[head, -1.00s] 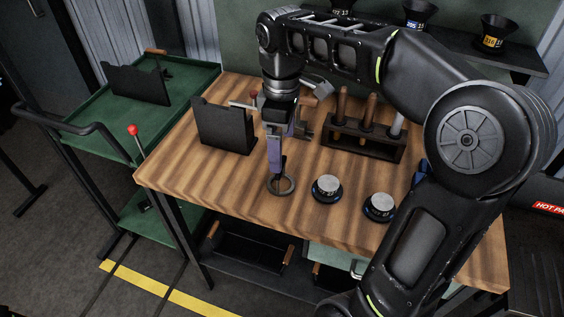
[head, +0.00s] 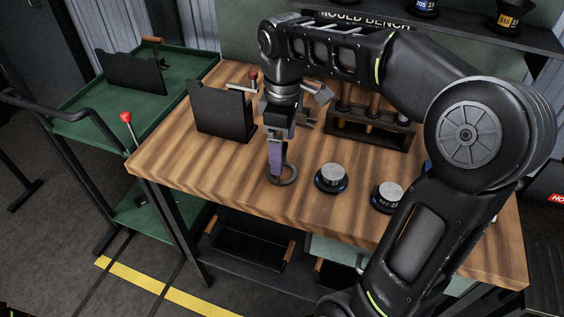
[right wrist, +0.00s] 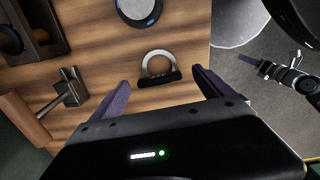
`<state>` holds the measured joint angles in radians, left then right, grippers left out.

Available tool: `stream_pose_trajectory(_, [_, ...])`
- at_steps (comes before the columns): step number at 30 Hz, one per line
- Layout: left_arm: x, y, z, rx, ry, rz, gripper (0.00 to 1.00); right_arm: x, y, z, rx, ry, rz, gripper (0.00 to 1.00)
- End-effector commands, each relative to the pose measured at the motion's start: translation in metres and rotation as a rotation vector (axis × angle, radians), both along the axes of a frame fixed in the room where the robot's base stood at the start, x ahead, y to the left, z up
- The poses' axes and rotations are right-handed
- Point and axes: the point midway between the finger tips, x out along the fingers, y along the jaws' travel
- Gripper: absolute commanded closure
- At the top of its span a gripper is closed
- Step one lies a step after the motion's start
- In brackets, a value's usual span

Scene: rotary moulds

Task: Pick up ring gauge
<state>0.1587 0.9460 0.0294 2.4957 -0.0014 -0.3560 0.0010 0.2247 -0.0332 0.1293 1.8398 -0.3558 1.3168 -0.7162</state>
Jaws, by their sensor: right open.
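The ring gauge is a grey metal ring (head: 284,174) lying on the wooden bench. In the right wrist view the ring (right wrist: 154,57) has a dark bar (right wrist: 158,79) along its near side. My right gripper (head: 276,172) points down at it, fingertips close to the ring. In the right wrist view my right gripper (right wrist: 160,93) is open, with one purple finger on each side and the gauge between and just beyond the tips. Contact cannot be told. What looks like my left gripper (right wrist: 257,65) shows small at the right of the right wrist view; its jaws are unclear.
On the bench (head: 190,165) stand a dark upright plate (head: 220,112), a rack (head: 372,130) of handled tools and two round weights, one (head: 331,177) near the ring and one (head: 387,196) further right. A green trolley (head: 85,125) stands left. The bench's front left is clear.

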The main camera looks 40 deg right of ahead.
Motion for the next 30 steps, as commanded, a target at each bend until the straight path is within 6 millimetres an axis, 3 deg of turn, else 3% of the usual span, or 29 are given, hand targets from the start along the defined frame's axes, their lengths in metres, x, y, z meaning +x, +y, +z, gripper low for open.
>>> stream_pose_trajectory(3, [0.000, 0.000, 0.000, 0.000, 0.000, 0.000, 0.64, 0.000, 0.000, -0.009, 0.001, 0.001, 0.000, 0.10])
stream_pose_trajectory(13, [0.000, 0.000, 0.001, 0.000, 0.000, 0.000, 0.64, 0.000, 0.000, -0.012, 0.000, 0.000, 0.000, 0.10])
stream_pose_trajectory(24, [0.000, 0.000, 0.005, 0.000, 0.000, 0.000, 0.64, 0.003, 0.001, -0.058, -0.001, 0.002, 0.001, 0.10])
stream_pose_trajectory(30, [0.000, 0.000, 0.005, 0.000, 0.000, 0.000, 0.64, 0.003, 0.001, -0.061, 0.000, -0.001, 0.000, 0.10])
